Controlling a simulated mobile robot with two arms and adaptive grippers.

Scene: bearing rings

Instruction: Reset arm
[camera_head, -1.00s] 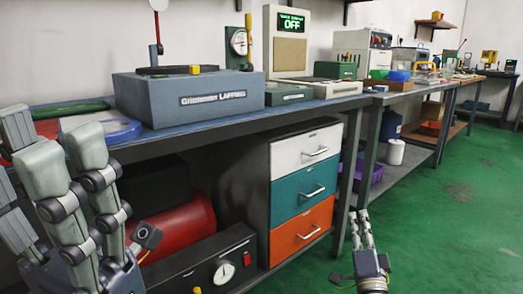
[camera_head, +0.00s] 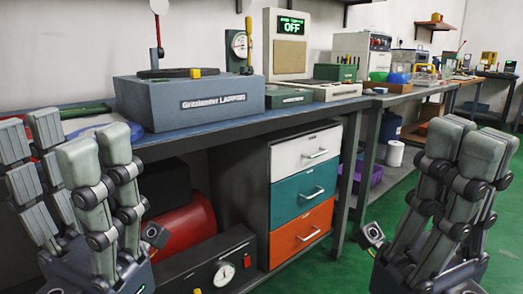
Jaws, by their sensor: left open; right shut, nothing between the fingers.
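My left gripper (camera_head: 68,165) is at the left in the head view, in front of the workbench's left end. Its grey-padded fingers stand apart with nothing between them. My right gripper (camera_head: 462,150) is at the right, raised in front of the far benches and the green floor. Its fingers are closed together, with no object visible in them. Both grippers point upward and are clear of the bench. The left fingers hide part of the blue round item (camera_head: 135,128) on the bench top.
A grey lapping machine (camera_head: 170,110) stands on the workbench, with a display panel reading OFF (camera_head: 290,50) behind it. White, teal and orange drawers (camera_head: 300,190) are below. A red cylinder (camera_head: 185,230) and a gauge box (camera_head: 215,268) sit underneath. Green floor (camera_head: 345,270) is open between the grippers.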

